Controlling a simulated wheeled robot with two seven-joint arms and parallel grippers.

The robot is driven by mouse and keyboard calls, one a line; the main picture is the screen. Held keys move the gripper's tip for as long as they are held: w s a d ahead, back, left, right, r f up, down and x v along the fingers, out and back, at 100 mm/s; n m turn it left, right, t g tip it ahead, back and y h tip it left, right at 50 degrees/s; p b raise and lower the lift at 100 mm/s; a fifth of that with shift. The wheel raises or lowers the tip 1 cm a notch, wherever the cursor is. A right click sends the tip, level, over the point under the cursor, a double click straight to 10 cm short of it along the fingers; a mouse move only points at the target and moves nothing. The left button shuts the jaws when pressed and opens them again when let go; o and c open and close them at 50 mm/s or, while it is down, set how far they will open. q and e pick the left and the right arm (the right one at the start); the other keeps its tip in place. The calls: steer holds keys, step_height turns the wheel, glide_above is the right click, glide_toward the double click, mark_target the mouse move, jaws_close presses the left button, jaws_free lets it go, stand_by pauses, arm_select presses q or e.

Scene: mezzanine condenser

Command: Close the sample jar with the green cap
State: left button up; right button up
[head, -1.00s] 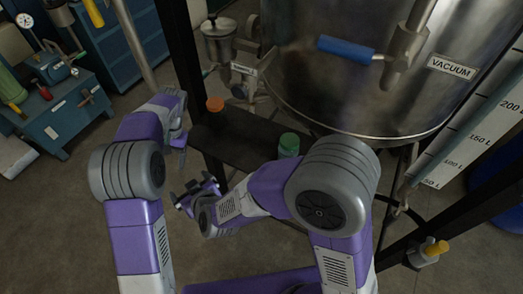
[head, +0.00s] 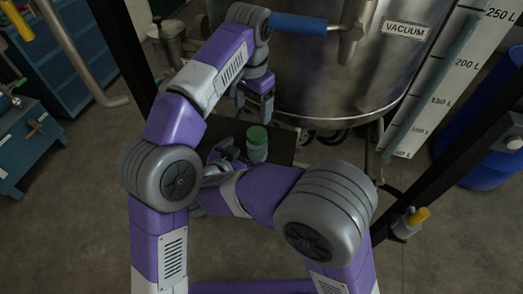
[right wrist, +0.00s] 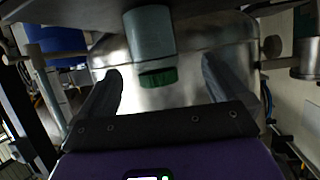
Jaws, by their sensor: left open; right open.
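The sample jar (head: 257,153) is a grey-green cylinder standing upright on a dark shelf, with the green cap (head: 257,133) on its top. I cannot tell whether the cap is tight. My left gripper (head: 256,106) is open above the cap, fingers pointing down, apart from it. My right gripper (head: 226,152) is open just left of the jar, low down and partly hidden by my arm. In the right wrist view the picture is upside down: the jar (right wrist: 150,35) and green cap (right wrist: 158,79) show between the open fingers (right wrist: 161,68), beyond or level with the tips.
The steel vacuum vessel (head: 320,85) stands close behind the shelf (head: 284,143). A blue-handled valve (head: 298,24) juts out near my left wrist. A dark frame post (head: 125,45) is at left and another at right with a yellow-knobbed fitting (head: 418,215).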

arm_select(q)
steer(key=shift+d+f, duration=0.5)
steer(key=shift+f, duration=0.05)
arm_select(e)
steer(key=shift+d+f+h, duration=0.3)
steer(key=shift+d+f, duration=0.05)
steer(key=shift+d, duration=0.15)
arm_select(q)
steer(key=shift+a, duration=0.1)
arm_select(e)
steer(key=shift+a, duration=0.1)
steer(key=shift+x, duration=3.85)
steer(key=shift+c, duration=0.5)
steer(key=c, duration=1.7)
arm_select(q)
steer(key=shift+f, duration=0.15)
arm_select(e)
jaws_close()
